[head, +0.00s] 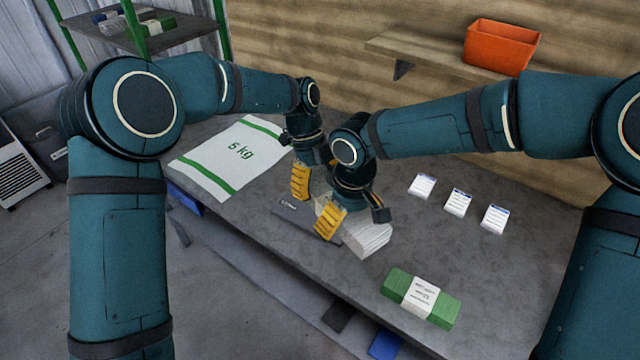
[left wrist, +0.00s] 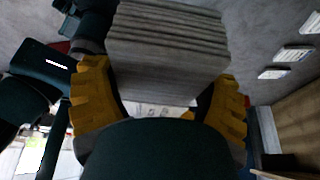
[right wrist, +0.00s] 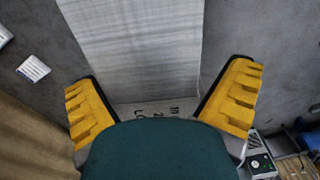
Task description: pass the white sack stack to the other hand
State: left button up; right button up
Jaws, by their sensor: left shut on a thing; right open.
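The white sack stack (head: 368,238) is a thick block of pale layered sheets near the middle of the grey table, partly hidden by my grippers in the head view. My left gripper (head: 302,184) is shut on it; the left wrist view shows the layered edges of the stack (left wrist: 165,45) between its yellow fingers. My right gripper (head: 332,222) is lower in the head view, right at the stack. It is open, and in the right wrist view the stack (right wrist: 140,50) lies between its spread fingers, apart from both. A printed strip shows close to its palm.
A flat white sack with green stripes marked "5 kg" (head: 228,157) lies at the table's left. A green banded bundle (head: 421,297) lies near the front right. Three small white cards (head: 458,202) lie at right. An orange bin (head: 502,46) sits on the wall shelf (head: 420,48).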

notch_tip(320, 180, up, 12)
jog(key=shift+f, duration=0.2)
jog(key=shift+f, duration=0.1)
dwell(0.3)
